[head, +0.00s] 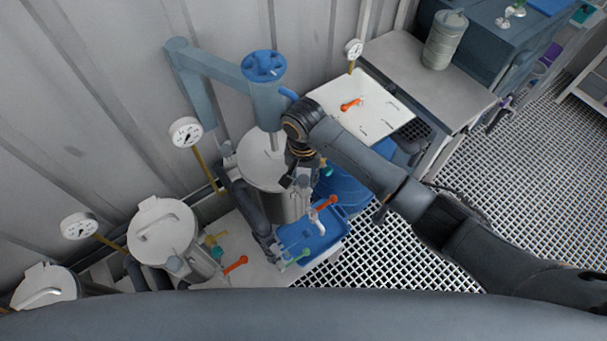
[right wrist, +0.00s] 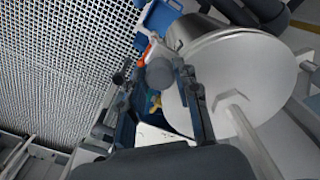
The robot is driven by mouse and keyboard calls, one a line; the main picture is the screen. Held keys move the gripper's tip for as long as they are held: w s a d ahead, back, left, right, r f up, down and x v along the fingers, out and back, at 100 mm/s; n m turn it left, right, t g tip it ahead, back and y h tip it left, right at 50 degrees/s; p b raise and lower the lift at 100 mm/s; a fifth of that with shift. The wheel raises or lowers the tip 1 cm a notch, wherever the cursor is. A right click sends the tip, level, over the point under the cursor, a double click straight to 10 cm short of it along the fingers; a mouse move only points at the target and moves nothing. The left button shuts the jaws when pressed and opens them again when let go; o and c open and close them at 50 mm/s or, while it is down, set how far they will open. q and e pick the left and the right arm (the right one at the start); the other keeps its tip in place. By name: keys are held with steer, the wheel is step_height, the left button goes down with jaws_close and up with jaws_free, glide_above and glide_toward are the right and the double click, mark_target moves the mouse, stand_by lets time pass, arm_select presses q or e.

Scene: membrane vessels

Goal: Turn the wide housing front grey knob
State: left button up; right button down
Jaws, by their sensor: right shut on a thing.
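The wide housing is a large metal cylinder with a pale lid (head: 258,160), in the middle of the head view. Its lid (right wrist: 235,75) fills the right of the right wrist view. My right gripper (head: 301,178) reaches down at the housing's right front side. In the right wrist view its two dark fingers (right wrist: 160,88) are on either side of a rounded grey knob (right wrist: 160,72) beside the housing, and the gripper is shut on it. In the head view the gripper mostly hides this knob. My left gripper does not show.
A blue tray (head: 318,243) stands below the housing, near red and green valve handles. A smaller vessel (head: 160,228) and gauges (head: 186,132) stand to the left. A blue-topped column (head: 268,100) rises behind. Grating floor (head: 385,260) lies open to the right.

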mark_target(303, 179)
steer(key=shift+m, duration=1.3)
steer(key=shift+w, duration=0.1)
steer(key=c, duration=1)
jaws_free()
steer(key=shift+r, duration=6)
